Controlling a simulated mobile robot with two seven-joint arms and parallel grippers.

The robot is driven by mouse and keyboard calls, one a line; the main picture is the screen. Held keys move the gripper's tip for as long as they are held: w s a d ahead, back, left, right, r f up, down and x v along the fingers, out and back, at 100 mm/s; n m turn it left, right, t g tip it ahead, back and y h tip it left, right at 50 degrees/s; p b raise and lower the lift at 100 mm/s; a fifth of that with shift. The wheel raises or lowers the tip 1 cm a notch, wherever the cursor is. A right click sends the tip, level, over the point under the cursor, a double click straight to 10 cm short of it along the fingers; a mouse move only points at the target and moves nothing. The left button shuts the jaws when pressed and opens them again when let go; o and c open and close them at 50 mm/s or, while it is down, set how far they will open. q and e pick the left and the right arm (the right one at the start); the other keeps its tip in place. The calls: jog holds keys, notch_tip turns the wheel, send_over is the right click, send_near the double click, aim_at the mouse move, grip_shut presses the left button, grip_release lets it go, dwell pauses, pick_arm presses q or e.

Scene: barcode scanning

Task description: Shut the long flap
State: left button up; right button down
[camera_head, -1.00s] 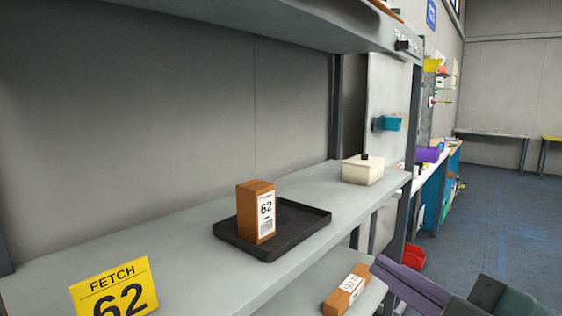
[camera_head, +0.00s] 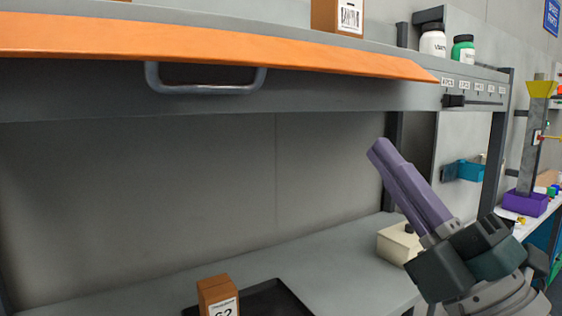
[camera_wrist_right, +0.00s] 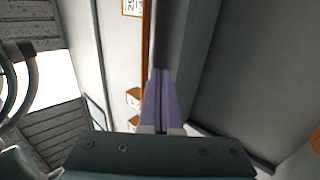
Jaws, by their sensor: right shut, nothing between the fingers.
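The long flap (camera_head: 200,42) is an orange panel along the front of the upper shelf in the head view. It sticks out and slopes down towards the right end. In the right wrist view a thin orange strip (camera_wrist_right: 147,45), probably its edge, runs up from near the fingertips. My right gripper (camera_head: 378,150) has purple fingers, shut and empty, pointing up and left. My left gripper is out of view.
A grey handle (camera_head: 205,82) hangs under the flap. A brown box (camera_head: 338,16) and bottles (camera_head: 432,40) stand on the upper shelf (camera_head: 470,72).

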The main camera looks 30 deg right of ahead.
jog(key=shift+p+x, duration=1)
jog(key=shift+x, duration=3.7)
jog(key=shift+s+d+r+p, duration=0.1)
jog(key=shift+s+r+p, duration=0.4)
jog(key=shift+r+p, duration=0.3)
